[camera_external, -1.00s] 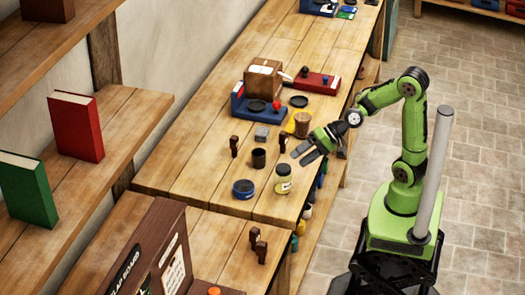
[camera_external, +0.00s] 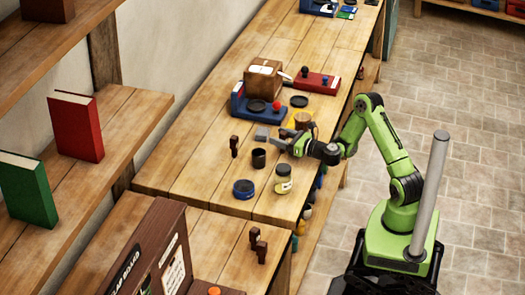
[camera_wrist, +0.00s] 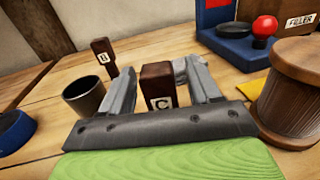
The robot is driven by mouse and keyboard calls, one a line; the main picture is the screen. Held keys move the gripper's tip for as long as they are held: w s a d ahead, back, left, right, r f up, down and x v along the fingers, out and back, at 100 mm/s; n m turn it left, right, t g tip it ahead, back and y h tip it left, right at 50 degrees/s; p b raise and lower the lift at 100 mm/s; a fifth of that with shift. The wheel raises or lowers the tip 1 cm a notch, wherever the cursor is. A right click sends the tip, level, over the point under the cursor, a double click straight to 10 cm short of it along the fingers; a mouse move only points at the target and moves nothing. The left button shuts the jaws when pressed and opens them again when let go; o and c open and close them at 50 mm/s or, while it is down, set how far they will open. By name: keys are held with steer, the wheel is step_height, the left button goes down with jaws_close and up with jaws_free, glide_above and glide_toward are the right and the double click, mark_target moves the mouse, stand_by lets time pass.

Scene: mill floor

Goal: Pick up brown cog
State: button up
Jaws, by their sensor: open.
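No toothed brown cog shows clearly; several small dark brown upright pieces do. In the wrist view, one marked "C" (camera_wrist: 157,88) stands between the fingers of my gripper (camera_wrist: 158,78), which is open; I cannot tell if they touch it. Another brown piece (camera_wrist: 103,52), with a white label, stands farther back left, and also shows in the external view (camera_external: 234,146). In the external view my gripper (camera_external: 279,143) is low over the bench, pointing left, and hides most of the "C" piece.
A wooden spool (camera_wrist: 290,95) stands close on the right. A dark cup (camera_external: 258,158), a yellow-labelled jar (camera_external: 283,180) and a blue tin (camera_external: 243,189) stand in front. More brown pieces (camera_external: 260,250) stand nearer.

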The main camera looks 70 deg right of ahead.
steer(key=shift+w+d, duration=0.1)
steer(key=shift+w, duration=0.4)
steer(key=shift+c, duration=0.4)
steer(key=c, duration=0.9)
steer(key=shift+c, duration=0.2)
steer(key=shift+p, duration=0.3)
step_height(320, 180, up, 10)
steer(key=p, duration=0.9)
